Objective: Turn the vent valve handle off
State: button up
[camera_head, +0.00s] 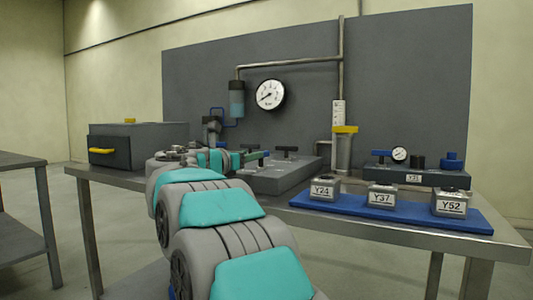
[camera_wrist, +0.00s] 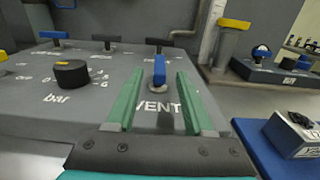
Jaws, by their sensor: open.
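The vent valve handle (camera_wrist: 159,69) is a small blue lever on a round metal base, just behind the white word VENT (camera_wrist: 157,106) on the grey panel (camera_wrist: 40,110). My gripper (camera_wrist: 157,74) is open, with its two green fingers apart. In the wrist view the blue lever shows in the gap between the fingertips; I cannot tell whether either finger touches it. In the head view my gripper (camera_head: 252,157) reaches over the panel (camera_head: 290,178), and my arm hides part of the panel's left side.
A black knob (camera_wrist: 72,73) marked bar is left of the fingers. Several T-shaped handles, one black (camera_wrist: 160,42), line the panel's back. A blue mat (camera_head: 400,228) with labelled blocks (camera_head: 382,195) lies to the right. A grey box (camera_head: 135,140) stands left.

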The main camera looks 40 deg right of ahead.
aim_at(261, 159)
jog(key=x, duration=0.7)
jog(key=shift+d, duration=0.1)
jog(key=shift+c, duration=0.3)
grip_shut()
